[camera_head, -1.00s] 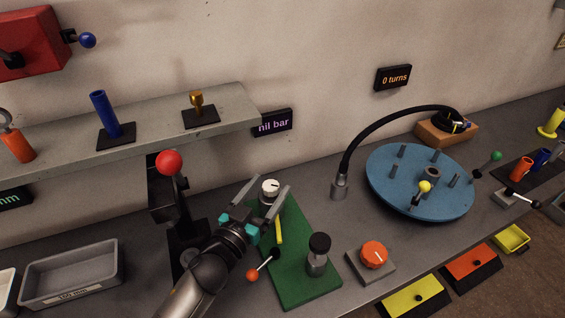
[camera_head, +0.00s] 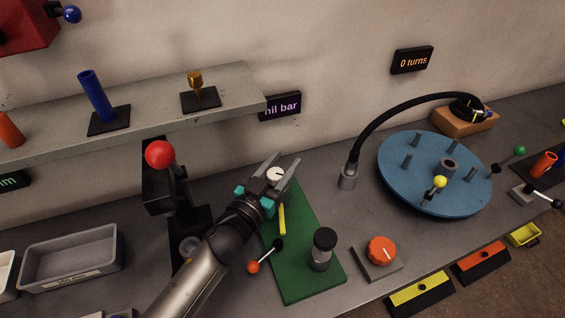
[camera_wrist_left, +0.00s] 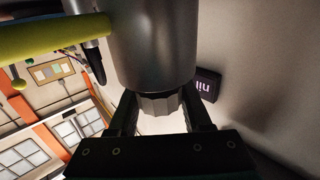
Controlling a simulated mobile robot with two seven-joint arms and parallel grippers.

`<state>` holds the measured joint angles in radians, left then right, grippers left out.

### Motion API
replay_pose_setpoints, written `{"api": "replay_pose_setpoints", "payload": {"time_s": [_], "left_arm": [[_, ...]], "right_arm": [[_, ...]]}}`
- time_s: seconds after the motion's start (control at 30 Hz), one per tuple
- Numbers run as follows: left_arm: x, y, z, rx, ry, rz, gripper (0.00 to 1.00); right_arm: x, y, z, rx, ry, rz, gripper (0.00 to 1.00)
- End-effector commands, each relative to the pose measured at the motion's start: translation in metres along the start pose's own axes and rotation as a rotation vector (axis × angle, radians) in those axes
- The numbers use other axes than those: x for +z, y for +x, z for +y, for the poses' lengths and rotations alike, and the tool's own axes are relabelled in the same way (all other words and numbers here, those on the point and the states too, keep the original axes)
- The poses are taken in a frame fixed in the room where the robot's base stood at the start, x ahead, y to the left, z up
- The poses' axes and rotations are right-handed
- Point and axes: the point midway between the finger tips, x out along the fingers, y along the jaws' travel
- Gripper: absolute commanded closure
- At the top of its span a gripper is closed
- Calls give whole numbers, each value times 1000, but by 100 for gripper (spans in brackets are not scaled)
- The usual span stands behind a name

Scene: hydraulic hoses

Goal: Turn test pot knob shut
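The test pot knob (camera_head: 275,174) is white-topped with a dark pointer mark and stands at the far end of the green board (camera_head: 312,284). In the left wrist view the knob (camera_wrist_left: 160,103) is pale and ridged, on the end of a thick metal pot body (camera_wrist_left: 152,45). My left gripper (camera_head: 280,170) has one finger on each side of the knob. In the left wrist view its fingers (camera_wrist_left: 160,108) look closed against the knob's sides, though the pot body hides the tips. My right gripper is out of view.
A display reading "nil bar" (camera_head: 281,106) is on the wall behind. A red ball-topped lever (camera_head: 160,154) stands left of my arm.

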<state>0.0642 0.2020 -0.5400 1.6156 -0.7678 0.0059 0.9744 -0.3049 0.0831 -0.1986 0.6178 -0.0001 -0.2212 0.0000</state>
Motion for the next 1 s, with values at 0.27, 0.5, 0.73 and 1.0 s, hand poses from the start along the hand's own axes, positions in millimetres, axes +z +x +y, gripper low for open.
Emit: {"api": "replay_pose_setpoints", "payload": {"time_s": [0.27, 0.5, 0.73, 1.0], "left_arm": [[0, 0, 0, 1, 0, 0, 86], [0, 0, 0, 2, 0, 1, 100], [-3, 1, 3, 102, 8, -2, 100], [-2, 0, 10, 319, 7, 2, 100]], "right_arm": [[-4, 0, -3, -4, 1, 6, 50], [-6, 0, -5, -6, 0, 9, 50], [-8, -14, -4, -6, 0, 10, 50], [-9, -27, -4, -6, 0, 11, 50]]}}
